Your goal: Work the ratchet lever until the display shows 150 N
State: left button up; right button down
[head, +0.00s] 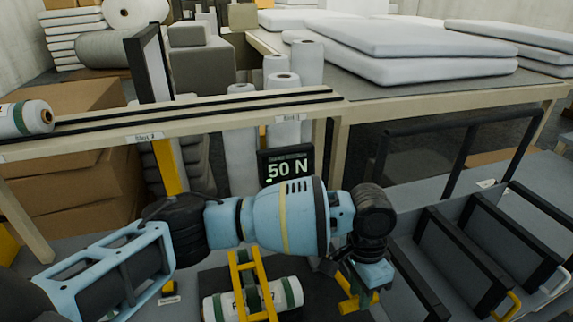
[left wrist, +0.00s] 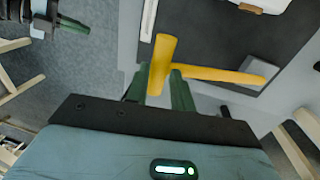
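The black display (head: 287,168) reads 50 N in green, behind my left arm in the head view. The yellow ratchet lever (left wrist: 215,74) runs from a grey block to a crosswise grip; part of the yellow grip shows low in the head view (head: 350,305). My left gripper (left wrist: 161,74) has its green fingers on both sides of that grip and looks shut on it. In the head view my left gripper (head: 362,288) is partly hidden by its own wrist. What looks like my right gripper (left wrist: 72,24) is at the left wrist view's upper left; its finger gap is unclear.
A white roll with green bands (head: 222,307) lies under a yellow frame (head: 250,275). A wooden bench (head: 235,108) with black rails spans behind my arm. Black-edged bins (head: 460,250) stand at the right. White rolls (head: 240,140) stand behind the display.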

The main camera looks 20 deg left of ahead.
pick_arm(q)
jog(key=shift+s+d+f, duration=0.2)
jog(key=shift+s+f, duration=0.1)
jog(key=shift+f, duration=0.45)
jog(key=shift+s+d+f, duration=0.2)
jog(key=shift+s+f, duration=0.05)
jog(key=shift+f, duration=0.5)
notch_tip(320, 180, up, 10)
jog(key=w+a, duration=0.2)
jog(key=shift+w, duration=0.4)
dwell(0.5)
